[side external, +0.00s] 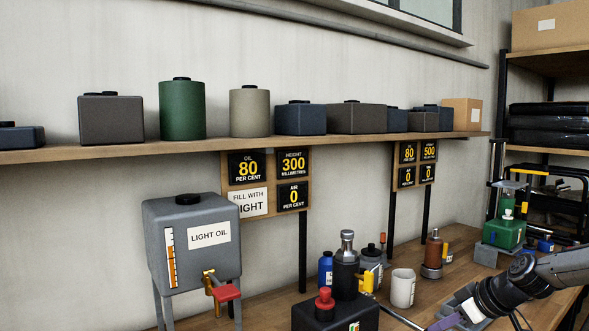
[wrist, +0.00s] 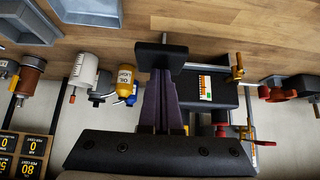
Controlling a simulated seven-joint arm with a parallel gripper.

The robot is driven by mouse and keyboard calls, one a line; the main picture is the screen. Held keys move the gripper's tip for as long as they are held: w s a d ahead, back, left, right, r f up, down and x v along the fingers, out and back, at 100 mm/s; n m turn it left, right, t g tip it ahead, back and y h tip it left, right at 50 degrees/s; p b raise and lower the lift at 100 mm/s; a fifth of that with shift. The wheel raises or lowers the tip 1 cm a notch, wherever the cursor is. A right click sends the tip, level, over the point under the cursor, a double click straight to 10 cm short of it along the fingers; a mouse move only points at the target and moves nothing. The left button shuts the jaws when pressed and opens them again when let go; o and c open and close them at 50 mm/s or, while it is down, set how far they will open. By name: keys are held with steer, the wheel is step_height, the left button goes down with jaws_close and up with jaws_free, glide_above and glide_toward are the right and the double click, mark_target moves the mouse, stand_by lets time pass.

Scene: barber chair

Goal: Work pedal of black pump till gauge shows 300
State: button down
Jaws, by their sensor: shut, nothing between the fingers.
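The black pump (side external: 318,318) stands at the front of the bench, with a red knob and an upright black cylinder (side external: 345,270). Its black body (wrist: 222,97) shows in the wrist view with a white and orange label (wrist: 205,88). A thin rod runs from it to a black pedal pad (wrist: 162,56). My gripper (wrist: 160,75) is shut and empty, its purple fingertips at the pad; I cannot tell whether they touch. In the side view my gripper (side external: 447,323) is low at the right. I cannot make out a gauge reading.
A grey LIGHT OIL tank (side external: 190,270) with a red-handled tap stands left of the pump. Signs (side external: 293,165) hang under the shelf. Grey trays (wrist: 95,10) show in the wrist view.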

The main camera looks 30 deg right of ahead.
steer(key=shift+w+r, duration=0.1)
steer(key=shift+r, duration=0.1)
stand_by(0.3)
steer(key=shift+w+r, duration=0.1)
steer(key=shift+r, duration=2.85)
